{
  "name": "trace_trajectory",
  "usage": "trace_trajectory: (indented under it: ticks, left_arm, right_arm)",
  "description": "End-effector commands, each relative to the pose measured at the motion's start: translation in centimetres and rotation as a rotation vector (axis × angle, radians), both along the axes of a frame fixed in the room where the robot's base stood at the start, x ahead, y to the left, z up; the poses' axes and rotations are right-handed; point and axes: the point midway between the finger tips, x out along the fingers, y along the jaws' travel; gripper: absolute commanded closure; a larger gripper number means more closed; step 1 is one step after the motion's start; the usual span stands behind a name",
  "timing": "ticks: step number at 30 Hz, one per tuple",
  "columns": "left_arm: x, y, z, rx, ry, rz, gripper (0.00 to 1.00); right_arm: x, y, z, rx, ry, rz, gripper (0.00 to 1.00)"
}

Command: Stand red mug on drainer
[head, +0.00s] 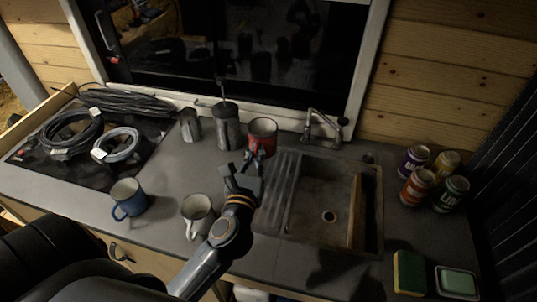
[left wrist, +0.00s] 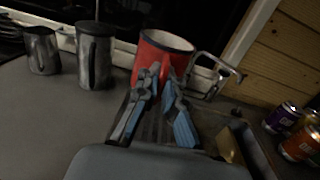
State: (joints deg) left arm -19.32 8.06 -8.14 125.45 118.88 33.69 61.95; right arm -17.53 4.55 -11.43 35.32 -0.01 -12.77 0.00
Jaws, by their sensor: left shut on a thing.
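The drainer joins the left side of the sink (head: 320,205). My right gripper is not in view.
A metal tap (head: 322,125) stands behind the sink, close to the mug. A dark French press (head: 227,124) and a metal pitcher (head: 189,125) stand left. A white mug (head: 197,212) and a blue mug (head: 128,197) are nearer. Several cans (head: 417,187) stand right.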

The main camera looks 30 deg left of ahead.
Motion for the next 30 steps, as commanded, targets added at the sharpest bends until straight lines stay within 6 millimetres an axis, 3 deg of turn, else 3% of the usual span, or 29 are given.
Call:
trace_trajectory:
  ticks: [4, 6, 12, 17, 24, 30]
  left_arm:
    - [3.8, 0.8, -1.4, 0.001, -0.003, 0.001, 1.00]
    - [4.8, 1.0, -3.5, 0.000, 0.000, 0.001, 1.00]
    - [7.1, 1.5, -6.2, 0.001, -0.002, 0.000, 1.00]
    - [7.8, 1.6, -7.2, 0.001, -0.002, -0.001, 1.00]
    - [8.1, 1.7, -10.2, 0.002, -0.002, -0.002, 1.00]
    - [8.1, 1.7, -10.3, 0.000, -0.003, -0.002, 1.00]
  right_arm:
    - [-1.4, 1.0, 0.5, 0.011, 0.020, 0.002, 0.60]
    - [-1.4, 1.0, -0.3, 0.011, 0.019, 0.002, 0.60]
    - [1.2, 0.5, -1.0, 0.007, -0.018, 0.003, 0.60]
    - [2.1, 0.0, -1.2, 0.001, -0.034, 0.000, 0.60]
    - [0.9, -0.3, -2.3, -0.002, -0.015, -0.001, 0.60]
    - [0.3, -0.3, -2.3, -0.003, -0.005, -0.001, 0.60]
